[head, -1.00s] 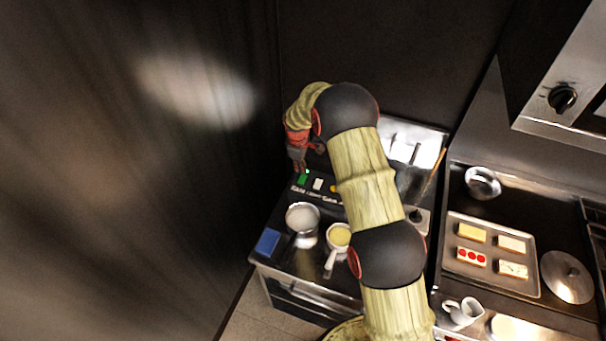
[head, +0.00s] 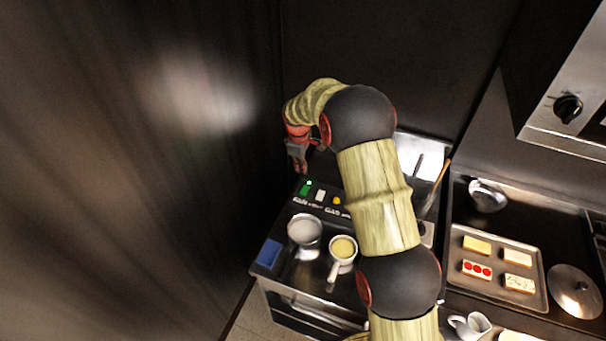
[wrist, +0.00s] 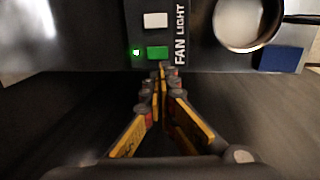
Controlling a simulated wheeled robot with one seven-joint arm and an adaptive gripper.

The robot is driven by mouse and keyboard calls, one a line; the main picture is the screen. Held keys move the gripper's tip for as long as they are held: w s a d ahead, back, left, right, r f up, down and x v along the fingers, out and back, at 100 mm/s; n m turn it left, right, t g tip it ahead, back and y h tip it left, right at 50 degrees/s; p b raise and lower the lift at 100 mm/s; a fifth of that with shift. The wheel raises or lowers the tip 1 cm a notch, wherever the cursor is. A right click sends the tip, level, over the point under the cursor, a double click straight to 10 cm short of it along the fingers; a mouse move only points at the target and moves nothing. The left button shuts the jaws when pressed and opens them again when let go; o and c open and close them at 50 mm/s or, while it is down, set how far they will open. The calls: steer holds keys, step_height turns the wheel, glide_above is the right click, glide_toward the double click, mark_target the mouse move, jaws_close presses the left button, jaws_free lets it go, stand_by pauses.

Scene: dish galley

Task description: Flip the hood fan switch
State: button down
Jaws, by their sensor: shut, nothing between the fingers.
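The green fan switch (head: 305,189) sits at the far left end of a dark control strip on the counter. In the wrist view the green switch (wrist: 157,52) stands beside the word FAN, and a small green lamp next to it is lit. My gripper (head: 300,169) is shut and empty, just behind the switch in the head view. In the wrist view my gripper's closed tips (wrist: 162,70) point at the switch's near edge. Whether they touch it I cannot tell. The switch's exact tilt is hard to read.
A white switch (wrist: 156,20), by the word LIGHT, and a yellow one (head: 337,201) share the strip. A milk pot (head: 304,229), a yellow-filled pan (head: 343,247) and a blue block (head: 269,254) stand in front. A dark wall rises close on the left.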

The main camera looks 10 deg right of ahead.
mark_target(306, 189)
steer(key=w+d+r+b, duration=0.1)
steer(key=b, duration=0.7)
steer(key=f, duration=0.4)
steer(key=w+f, duration=0.1)
steer(key=f, duration=0.4)
steer(key=d+f+b, duration=0.1)
steer(key=f, duration=0.4)
steer(key=shift+w, duration=0.25)
